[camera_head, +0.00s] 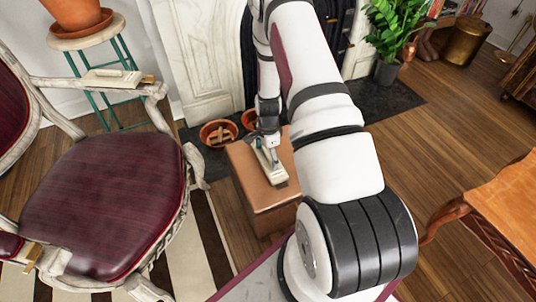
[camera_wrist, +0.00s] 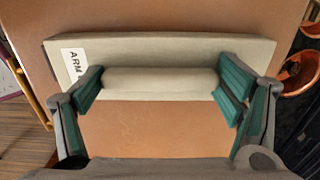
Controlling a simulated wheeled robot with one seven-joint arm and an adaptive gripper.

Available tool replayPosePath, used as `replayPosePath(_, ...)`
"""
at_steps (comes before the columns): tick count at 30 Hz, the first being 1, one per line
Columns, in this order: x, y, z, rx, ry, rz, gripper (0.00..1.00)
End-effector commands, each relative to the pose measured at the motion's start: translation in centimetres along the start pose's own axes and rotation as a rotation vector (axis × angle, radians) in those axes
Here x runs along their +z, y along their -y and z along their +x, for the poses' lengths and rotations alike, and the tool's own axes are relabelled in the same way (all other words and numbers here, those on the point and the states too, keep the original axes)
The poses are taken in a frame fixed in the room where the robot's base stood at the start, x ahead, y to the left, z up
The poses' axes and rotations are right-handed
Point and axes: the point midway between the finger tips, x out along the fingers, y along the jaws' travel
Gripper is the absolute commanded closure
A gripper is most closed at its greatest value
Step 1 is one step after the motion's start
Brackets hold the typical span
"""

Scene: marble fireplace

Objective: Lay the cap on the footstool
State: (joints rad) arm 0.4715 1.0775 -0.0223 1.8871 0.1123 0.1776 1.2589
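The cap (camera_wrist: 245,48) is a pale beige flat slab with a raised rounded grip and a white label reading "ARM". It lies flat over the brown top of the footstool (camera_wrist: 150,132); I cannot tell whether it fully rests there. In the head view the cap (camera_head: 272,172) is above the footstool (camera_head: 262,190), near its middle. My gripper (camera_wrist: 160,88) points down with its green-padded fingers at the two ends of the raised grip. They look very close to it or touching; whether they clamp it is unclear. In the head view my gripper (camera_head: 267,140) is partly hidden.
A similar beige piece (camera_head: 110,77) lies on the arm of a dark red chair (camera_head: 105,200) at left. Terracotta bowls (camera_head: 217,133) stand behind the footstool by the fireplace. A wooden table (camera_head: 505,205) is at right. Floor between footstool and chair is narrow.

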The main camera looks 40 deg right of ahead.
Motion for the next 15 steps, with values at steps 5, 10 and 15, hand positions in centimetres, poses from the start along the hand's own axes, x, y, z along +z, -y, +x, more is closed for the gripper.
replayPosePath(5, 0.01, 0.00, -0.05, 0.000, 0.000, 0.000, 0.00)
replayPosePath(10, 0.01, 0.00, -0.05, 0.000, 0.000, 0.000, 0.00)
replayPosePath(15, 0.00, 0.02, -0.66, -0.001, 0.000, -0.001, 0.00)
